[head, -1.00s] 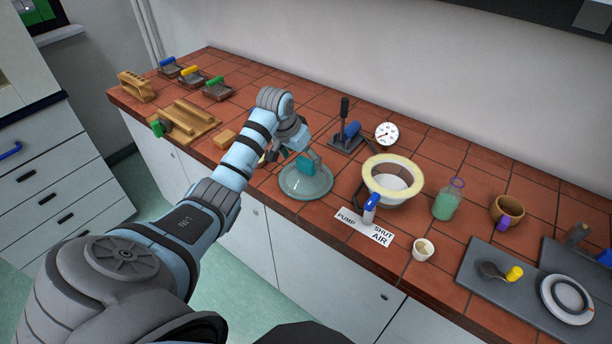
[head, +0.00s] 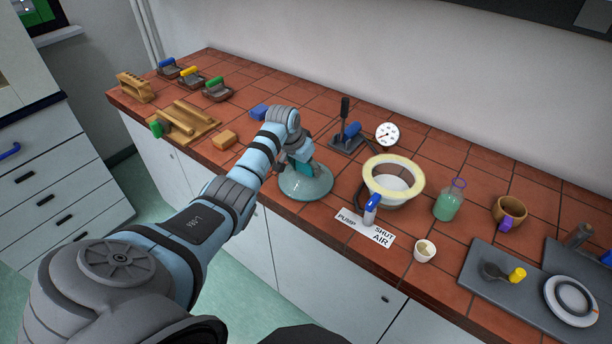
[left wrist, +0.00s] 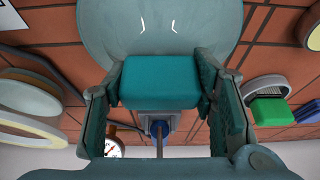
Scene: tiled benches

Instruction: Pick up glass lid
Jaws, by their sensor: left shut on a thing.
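The glass lid (head: 306,184) is a clear, greenish dome on the tiled bench, left of the yellow-rimmed vessel. It also fills the top of the left wrist view (left wrist: 160,28). Its teal block knob (left wrist: 160,82) sits between the two fingers of my left gripper (left wrist: 163,88). My left gripper (head: 300,165) is above the dome and shut on the knob. The lid appears to rest on the bench; I cannot tell whether it is lifted. My right gripper does not show.
The vessel with a pale yellow rim (head: 372,184) stands just right of the lid. A hand pump (head: 346,138) and a gauge (head: 387,133) stand behind.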

